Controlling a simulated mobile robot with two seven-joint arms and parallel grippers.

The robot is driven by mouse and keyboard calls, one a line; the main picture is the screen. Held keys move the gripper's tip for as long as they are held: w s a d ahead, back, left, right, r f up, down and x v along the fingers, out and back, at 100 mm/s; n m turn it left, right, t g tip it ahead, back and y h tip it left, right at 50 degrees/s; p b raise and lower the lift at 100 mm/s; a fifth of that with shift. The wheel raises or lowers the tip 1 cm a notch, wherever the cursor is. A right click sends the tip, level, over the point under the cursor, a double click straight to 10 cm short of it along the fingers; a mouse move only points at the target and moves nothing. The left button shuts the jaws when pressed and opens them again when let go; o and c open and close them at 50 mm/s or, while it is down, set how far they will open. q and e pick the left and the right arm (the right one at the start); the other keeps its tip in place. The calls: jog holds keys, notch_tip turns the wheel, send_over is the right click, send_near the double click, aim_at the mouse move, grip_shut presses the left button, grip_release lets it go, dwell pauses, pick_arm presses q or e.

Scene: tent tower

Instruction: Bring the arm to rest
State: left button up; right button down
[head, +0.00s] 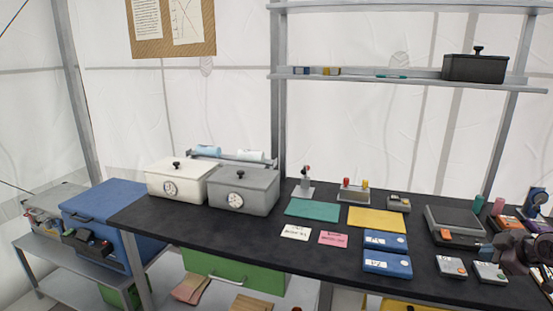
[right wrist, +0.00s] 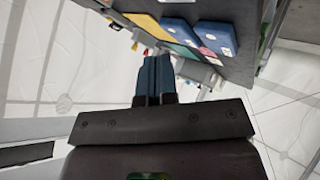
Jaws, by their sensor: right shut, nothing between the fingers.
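My right gripper (right wrist: 156,68) shows in the right wrist view with its blue fingers together, shut and empty. In the head view the dark end of my right arm (head: 522,250) is at the right edge, over or beside the right end of the black table (head: 330,242). I cannot tell its exact height above the table there. My left gripper is in neither view.
The table bears a white box (head: 180,185), a grey box (head: 243,195), a green mat (head: 312,209), a yellow mat (head: 377,220), blue cases (head: 387,262) and a scale (head: 455,222). A shelf with a black box (head: 475,68) is above. Small devices (head: 490,272) lie near my right arm.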

jog(key=s+a+f+m+t, duration=0.2)
jog(key=s+a+f, duration=0.2)
jog(key=a+f, duration=0.3)
jog(key=s+a+f+m+t, duration=0.2)
jog(key=s+a+f, duration=0.3)
jog(key=a, duration=0.4)
jog(key=s+a+f+m+g+h, duration=0.1)
jog(key=s+a+f, duration=0.3)
jog(key=s, duration=0.7)
jog(key=s+a+f+m+g+h, duration=0.1)
jog(key=s+a+f+m, duration=0.3)
jog(key=s+f, duration=0.4)
jog(key=s+a, duration=0.1)
jog(key=s, duration=0.3)
jog(key=shift+a+m+h, duration=0.25)
jog(key=shift+m+h, duration=0.05)
jog(key=shift+s, duration=0.1)
